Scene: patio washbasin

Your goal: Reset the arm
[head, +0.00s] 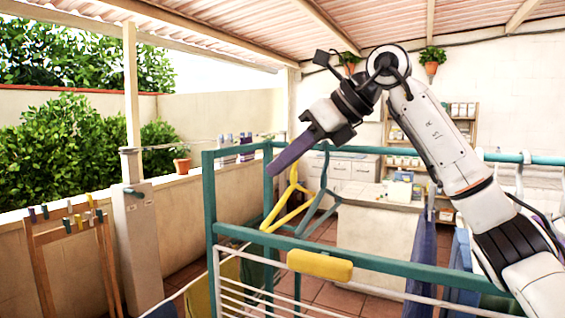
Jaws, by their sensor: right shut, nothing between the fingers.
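My right arm comes in from the right, raised and bent at the elbow. My right gripper (273,169) points down and to the left, with its dark purple fingers shut and empty. Its tips show just left of the top of a yellow hanger (291,202), in front of a post of the teal rack (211,200). Whether the fingers touch the hanger or post cannot be told. A grey-teal hanger (322,197) hangs just right of the yellow one. My left gripper is not in view.
A yellow block (320,264) sits on the rack's front rail, above white wire bars (270,305). A white counter (372,238) and shelves (463,125) stand behind. A wooden frame with clothespins (70,235) stands at left. Open air lies left of the gripper, above the low wall (185,205).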

